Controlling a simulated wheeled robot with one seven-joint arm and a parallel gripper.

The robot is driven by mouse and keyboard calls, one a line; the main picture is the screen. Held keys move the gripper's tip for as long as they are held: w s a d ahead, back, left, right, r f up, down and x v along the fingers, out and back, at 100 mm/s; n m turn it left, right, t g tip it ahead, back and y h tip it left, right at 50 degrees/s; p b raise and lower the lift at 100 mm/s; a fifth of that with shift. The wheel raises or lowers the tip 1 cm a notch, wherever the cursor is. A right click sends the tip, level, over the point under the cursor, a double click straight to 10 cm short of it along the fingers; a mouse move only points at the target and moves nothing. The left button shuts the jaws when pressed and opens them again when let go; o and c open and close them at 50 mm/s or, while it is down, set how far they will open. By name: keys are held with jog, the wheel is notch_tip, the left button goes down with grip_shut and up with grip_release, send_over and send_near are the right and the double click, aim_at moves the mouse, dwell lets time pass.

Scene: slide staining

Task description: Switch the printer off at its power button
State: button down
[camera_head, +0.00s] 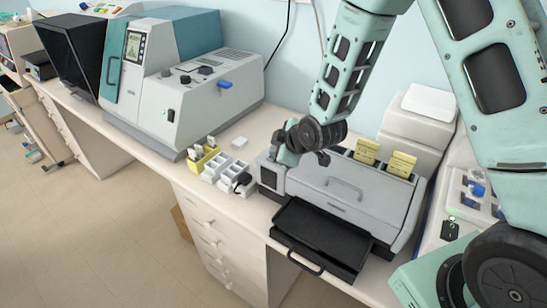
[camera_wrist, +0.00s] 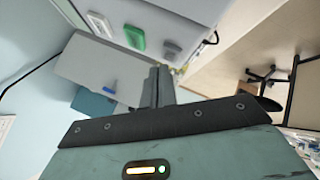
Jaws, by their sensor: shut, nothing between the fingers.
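The printer (camera_head: 345,195) is the wide grey machine on the bench, with yellow cards standing in its top and a black tray in front. My gripper (camera_head: 279,150) is over its left end, partly hidden by my own wrist. In the wrist view, what looks like the printer's pale surface (camera_wrist: 160,20) fills the top edge, with a green lit button (camera_wrist: 135,37), a grey key (camera_wrist: 172,50) and a white key (camera_wrist: 100,25). My gripper (camera_wrist: 160,75) is shut and empty, a little apart from these keys. I cannot tell whether the fingertips touch anything.
A large grey and teal machine (camera_head: 185,95) stands to the left. White racks (camera_head: 226,172) and a yellow rack (camera_head: 203,157) sit between it and the printer. The black tray (camera_head: 318,238) juts over the bench front. A white device (camera_head: 420,115) stands behind right.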

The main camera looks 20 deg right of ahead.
notch_tip(320, 180, up, 6)
jog(key=p, duration=0.3)
dwell(0.4)
jog(key=s+a+f+m+g+b, duration=0.1)
jog(key=s+a+g+b, duration=0.25)
jog(key=s, duration=0.45)
jog(key=s+a+f+m+g+b, duration=0.1)
jog(key=s+a+m+g+b, duration=0.1)
jog(key=s+a+b, duration=0.45)
jog(key=s+d+m+g+h+b, duration=0.1)
jog(key=s+d+g+h+b, duration=0.1)
jog(key=s, duration=1.6)
jog(key=shift+d+m+g, duration=0.4)
jog(key=shift+d+g, duration=0.2)
jog(key=shift+g, duration=0.05)
